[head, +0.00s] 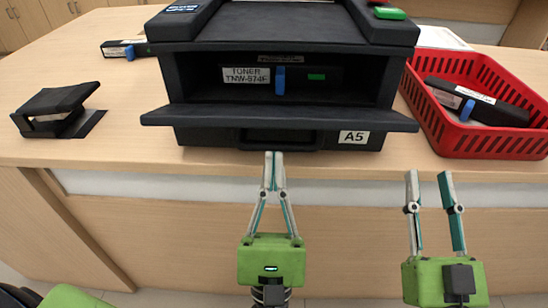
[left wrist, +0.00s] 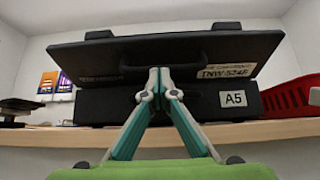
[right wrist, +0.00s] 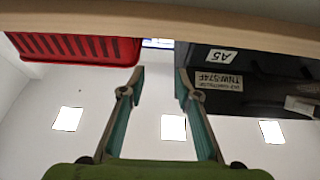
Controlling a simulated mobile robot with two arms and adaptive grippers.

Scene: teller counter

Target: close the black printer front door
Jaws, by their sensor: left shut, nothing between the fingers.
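The black printer (head: 290,28) stands on the counter. Its front door (head: 300,117) is folded down and juts toward me; the bay behind it is open. A toner cartridge (head: 250,75) with a blue tab sits inside the bay. My left gripper (head: 274,155) is shut and empty, its tips at the door's lower front, under its edge; whether they touch cannot be told. In the left wrist view the door's outer face (left wrist: 170,58) rises tilted above the fingertips (left wrist: 158,72). My right gripper (head: 427,175) is open and empty, in front of the counter edge, right of the printer.
A red basket (head: 430,118) with a used-looking cartridge (head: 490,100) stands right of the printer. A black stapler-like device (head: 58,108) sits at left. Another cartridge (head: 125,49) lies behind it. The counter (head: 120,140) is clear between device and printer.

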